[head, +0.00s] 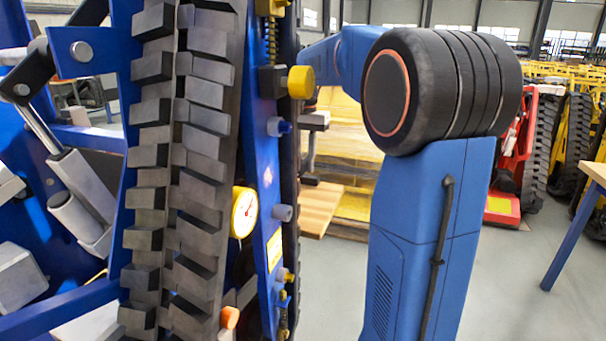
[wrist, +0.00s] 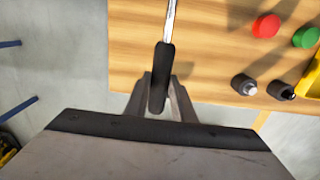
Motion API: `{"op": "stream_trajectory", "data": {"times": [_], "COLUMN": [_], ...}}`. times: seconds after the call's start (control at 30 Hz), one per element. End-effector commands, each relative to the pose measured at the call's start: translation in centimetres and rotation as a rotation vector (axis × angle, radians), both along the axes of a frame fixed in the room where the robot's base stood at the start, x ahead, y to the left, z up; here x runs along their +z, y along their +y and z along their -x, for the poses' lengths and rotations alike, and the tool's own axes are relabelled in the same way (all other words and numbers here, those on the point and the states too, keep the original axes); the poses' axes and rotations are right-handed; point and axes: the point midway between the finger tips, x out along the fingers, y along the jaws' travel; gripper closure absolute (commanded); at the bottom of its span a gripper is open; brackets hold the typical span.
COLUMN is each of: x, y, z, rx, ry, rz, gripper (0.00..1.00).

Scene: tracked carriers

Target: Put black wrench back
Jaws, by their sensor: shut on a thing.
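In the wrist view, my gripper (wrist: 160,104) is shut on the black handle of the wrench (wrist: 159,75). The wrench's silver shaft runs up and away over a wooden table top, and its far end is cut off by the frame's top edge. The black handle lies between the two fingers, near the table's front edge. I cannot tell whether the wrench touches the table. In the head view, my blue arm hides the gripper and the wrench.
The wooden table (wrist: 200,60) bears a red button (wrist: 266,26), a green button (wrist: 306,37), two dark sockets (wrist: 243,84) and a yellow item (wrist: 312,78) at right. In the head view, a blue tracked carrier (head: 265,200) stands close at left.

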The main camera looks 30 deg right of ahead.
Motion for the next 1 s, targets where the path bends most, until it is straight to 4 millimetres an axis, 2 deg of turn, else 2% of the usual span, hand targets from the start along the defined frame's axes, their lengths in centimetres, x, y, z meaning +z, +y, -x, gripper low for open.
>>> {"op": "stream_trajectory", "data": {"times": [0.3,0.6,0.63,0.7,1.0], "x": [-3.7,-3.8,-3.9,-3.8,-3.8], "y": [0.0,0.0,0.0,0.0,0.0], "z": [0.0,0.0,0.0,0.0,0.0], "rx": [0.000,0.000,0.000,0.000,0.000], "ry": [0.001,0.000,0.001,0.001,0.000], "rz": [-0.001,0.000,-0.001,-0.001,0.000], "gripper": [1.00,1.00,0.73,0.59,0.59]}}
